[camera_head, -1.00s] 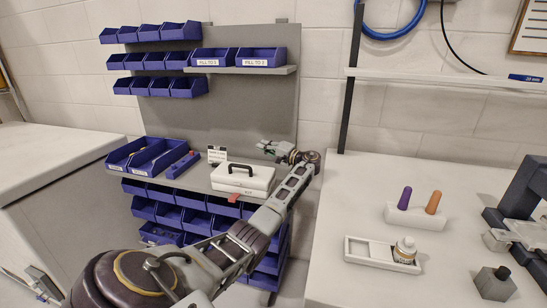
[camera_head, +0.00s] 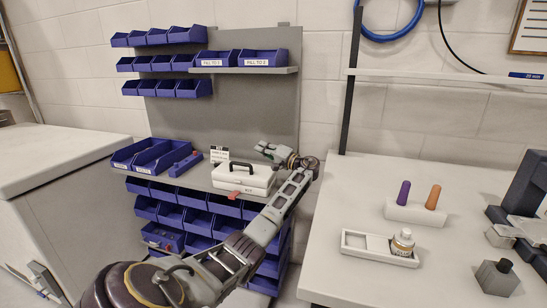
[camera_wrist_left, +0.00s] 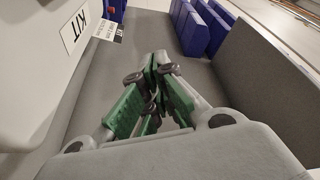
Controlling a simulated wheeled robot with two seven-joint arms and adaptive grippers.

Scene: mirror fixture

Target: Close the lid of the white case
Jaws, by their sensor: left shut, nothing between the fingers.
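The white case (camera_head: 243,182) stands on the grey shelf of the bin rack in the head view. A black handle is on top, a red tab is at its front, and its lid looks down on the body. My left gripper (camera_head: 265,150) is just behind and to the right of the case, apart from it as far as I can tell. In the left wrist view its green-padded fingers (camera_wrist_left: 153,88) are shut and empty. The case's white side with a KIT label (camera_wrist_left: 75,32) fills the upper left there. My right gripper is not in view.
Blue bins (camera_head: 158,155) and a small sign (camera_head: 219,154) stand left of the case. A grey back panel (camera_head: 225,110) rises behind. On the white table (camera_head: 350,205) at right are a tray (camera_head: 353,242) with a bottle and a holder (camera_head: 410,212) with two pegs.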

